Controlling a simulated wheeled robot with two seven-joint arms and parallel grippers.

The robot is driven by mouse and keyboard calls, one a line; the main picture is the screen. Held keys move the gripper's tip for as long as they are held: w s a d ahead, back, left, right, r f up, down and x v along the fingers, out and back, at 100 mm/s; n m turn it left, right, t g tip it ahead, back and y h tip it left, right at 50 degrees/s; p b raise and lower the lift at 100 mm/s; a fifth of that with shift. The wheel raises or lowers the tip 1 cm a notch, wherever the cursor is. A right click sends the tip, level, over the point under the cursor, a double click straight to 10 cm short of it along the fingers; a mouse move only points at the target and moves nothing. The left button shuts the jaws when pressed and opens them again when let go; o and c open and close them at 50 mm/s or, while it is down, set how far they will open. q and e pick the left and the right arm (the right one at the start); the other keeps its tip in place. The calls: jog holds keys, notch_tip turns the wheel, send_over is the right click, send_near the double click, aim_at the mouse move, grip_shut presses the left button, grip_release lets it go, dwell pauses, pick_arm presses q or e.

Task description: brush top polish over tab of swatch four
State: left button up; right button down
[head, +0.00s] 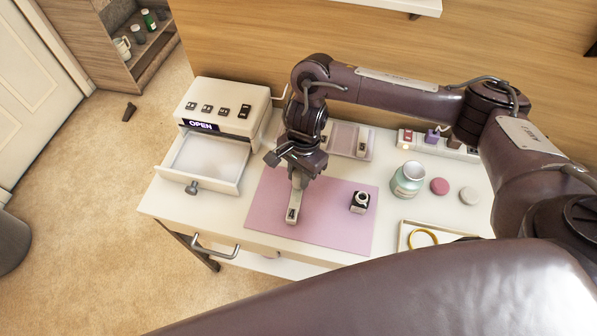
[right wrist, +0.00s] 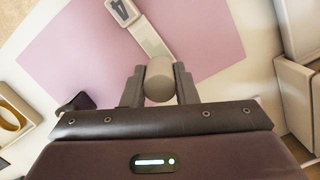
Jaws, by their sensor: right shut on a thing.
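Swatch four (head: 292,212) is a slim pale strip with a dark number tab, lying on the pink mat (head: 340,222). In the right wrist view its "4" (right wrist: 118,7) reads at the top. My right gripper (head: 298,172) is shut on a round grey-beige brush cap (right wrist: 159,80), over the swatch's far end. The brush tip is hidden under the cap, so I cannot tell whether it touches the swatch. A small dark polish bottle (head: 360,202) stands uncapped on the mat to the right. My left gripper is not in view.
A white box marked OPEN (head: 222,108) with its drawer (head: 205,163) pulled out stands at left. A pale jar (head: 407,179), a pink disc (head: 439,186) and a grey disc (head: 469,196) stand right. A tray (head: 403,232) holds a yellow ring (head: 423,238).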

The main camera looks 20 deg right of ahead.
jog(key=shift+s+a, duration=0.2)
jog(key=shift+s, duration=0.15)
jog(key=shift+s+a, duration=0.35)
jog(key=shift+s, duration=0.25)
jog(key=shift+s, duration=0.1)
jog(key=shift+s+a, duration=0.3)
jog(key=shift+s, duration=0.1)
jog(key=shift+s+a, duration=0.1)
jog(key=shift+s, duration=0.05)
jog(key=shift+s+a, duration=0.2)
jog(key=shift+s, duration=0.15)
jog(key=shift+a+b, duration=0.1)
jog(key=shift+b, duration=0.2)
